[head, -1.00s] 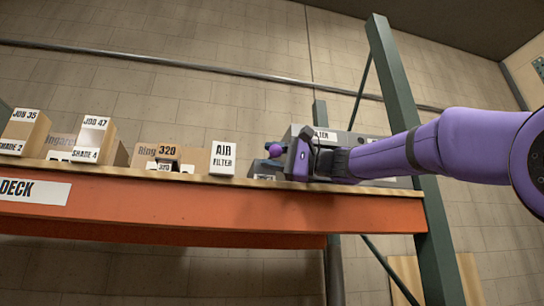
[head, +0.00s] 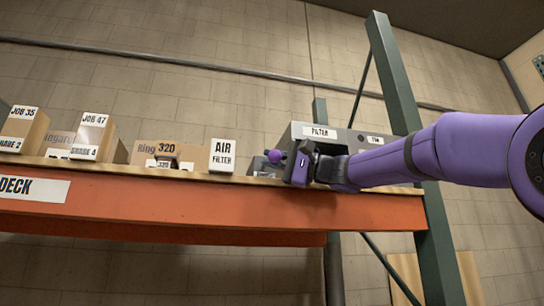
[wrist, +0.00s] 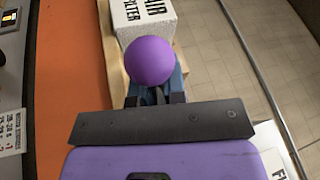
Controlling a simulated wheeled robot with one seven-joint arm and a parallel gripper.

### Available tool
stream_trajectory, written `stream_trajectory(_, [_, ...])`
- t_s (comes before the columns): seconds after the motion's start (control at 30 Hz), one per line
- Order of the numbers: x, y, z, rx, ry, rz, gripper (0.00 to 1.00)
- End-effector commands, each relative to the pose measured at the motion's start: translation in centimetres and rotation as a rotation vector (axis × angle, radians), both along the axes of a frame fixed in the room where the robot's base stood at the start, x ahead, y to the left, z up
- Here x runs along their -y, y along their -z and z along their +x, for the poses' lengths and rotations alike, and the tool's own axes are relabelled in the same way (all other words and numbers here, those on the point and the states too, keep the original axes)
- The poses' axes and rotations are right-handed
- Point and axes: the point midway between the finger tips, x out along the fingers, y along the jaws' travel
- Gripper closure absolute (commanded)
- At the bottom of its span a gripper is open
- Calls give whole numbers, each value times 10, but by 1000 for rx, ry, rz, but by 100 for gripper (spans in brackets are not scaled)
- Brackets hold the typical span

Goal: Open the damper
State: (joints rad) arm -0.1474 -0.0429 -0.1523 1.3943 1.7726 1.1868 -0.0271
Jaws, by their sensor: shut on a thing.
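A grey box labelled FILTER (head: 350,139) stands at the right end of the shelf, behind my gripper in the head view. A round purple knob (head: 274,156) shows at the tip of my gripper (head: 284,160). In the wrist view the knob (wrist: 153,62) sits just beyond the dark fingers of my gripper (wrist: 155,95). The fingers are close together on the knob or its stem; the exact contact is hidden. A corner of a white label (wrist: 272,140) shows at the lower right of the wrist view. I see no part clearly marked as a damper.
A white AIR FILTER box (head: 222,156) stands left of my gripper, close beyond the knob in the wrist view. Several cartons (head: 92,138) stand further left. The orange shelf beam (head: 200,212) runs below, and a green upright (head: 392,70) stands behind my arm.

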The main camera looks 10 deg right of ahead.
Motion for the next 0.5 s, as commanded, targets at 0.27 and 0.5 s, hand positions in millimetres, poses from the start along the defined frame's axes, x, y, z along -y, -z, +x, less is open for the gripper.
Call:
stream_trajectory(0.27, [-4, 11, 0, 103, -12, -5, 100])
stream_trajectory(0.5, [-4, 12, 1, 107, -13, -6, 100])
